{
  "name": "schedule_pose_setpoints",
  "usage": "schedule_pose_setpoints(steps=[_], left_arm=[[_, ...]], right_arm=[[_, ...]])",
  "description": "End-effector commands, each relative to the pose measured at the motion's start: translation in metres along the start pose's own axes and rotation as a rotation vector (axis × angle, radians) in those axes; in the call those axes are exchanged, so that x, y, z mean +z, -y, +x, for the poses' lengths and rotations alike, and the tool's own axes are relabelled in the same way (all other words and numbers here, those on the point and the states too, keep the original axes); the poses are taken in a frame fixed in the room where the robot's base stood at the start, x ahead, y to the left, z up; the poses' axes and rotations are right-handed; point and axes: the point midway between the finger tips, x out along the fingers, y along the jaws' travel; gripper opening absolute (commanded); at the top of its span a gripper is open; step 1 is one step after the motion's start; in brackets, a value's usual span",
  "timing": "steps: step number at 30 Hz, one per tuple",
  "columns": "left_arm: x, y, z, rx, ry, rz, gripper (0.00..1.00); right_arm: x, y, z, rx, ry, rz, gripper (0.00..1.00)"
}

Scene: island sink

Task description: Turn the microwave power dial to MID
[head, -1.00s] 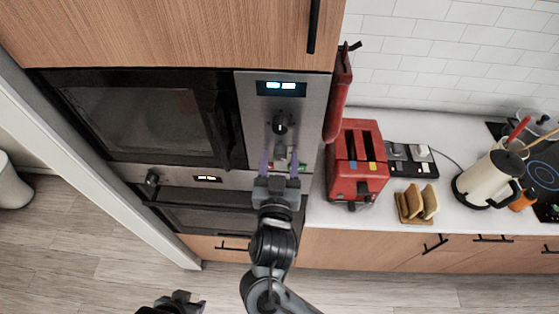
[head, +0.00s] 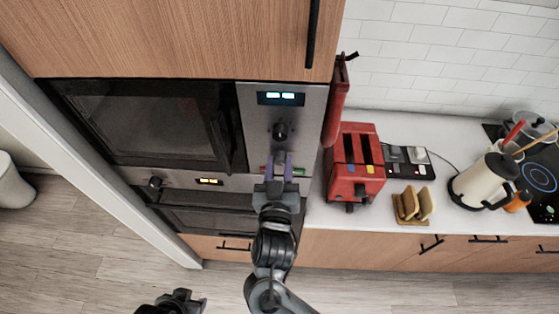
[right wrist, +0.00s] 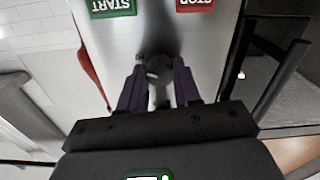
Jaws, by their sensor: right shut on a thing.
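The built-in microwave (head: 150,120) has a steel control panel at its right with a lit display (head: 280,98). A dark upper dial (head: 280,131) is in plain view below the display. My right gripper (head: 280,160) is at the panel below that dial, shut on a lower dial (right wrist: 158,64), which shows between its purple fingers in the right wrist view. The dial's pointer and scale marks cannot be read. My left gripper (head: 182,301) is low in the head view, away from the microwave; its jaw opening is unclear.
The green START button (right wrist: 112,6) and red STOP button (right wrist: 195,5) appear upside down near the gripped dial. A red toaster (head: 354,165), bread slices (head: 414,204) and a cream kettle (head: 484,181) stand on the right counter. An oven (head: 195,215) is below.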

Motion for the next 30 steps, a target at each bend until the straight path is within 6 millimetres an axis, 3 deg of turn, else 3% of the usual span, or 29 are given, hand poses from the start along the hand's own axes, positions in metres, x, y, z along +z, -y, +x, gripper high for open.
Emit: schedule_pose_setpoints(steps=[1, 15, 21, 30], left_arm=[[-0.005, 0.001, -0.016, -0.001, 0.0, 0.002, 0.43], [-0.032, 0.006, -0.1, -0.008, 0.0, 0.011, 0.43], [-0.04, 0.006, -0.125, -0.007, -0.001, 0.009, 0.43], [-0.046, 0.004, -0.142, 0.001, -0.002, -0.001, 0.43]], right_arm=[[-0.007, -0.001, 0.0, 0.0, 0.005, -0.034, 0.02], [-0.009, -0.002, -0.001, -0.001, 0.003, -0.462, 0.02], [-0.007, -0.002, 0.0, -0.001, 0.001, -0.637, 0.02], [-0.004, -0.001, 0.0, 0.0, -0.002, -0.828, 0.02]])
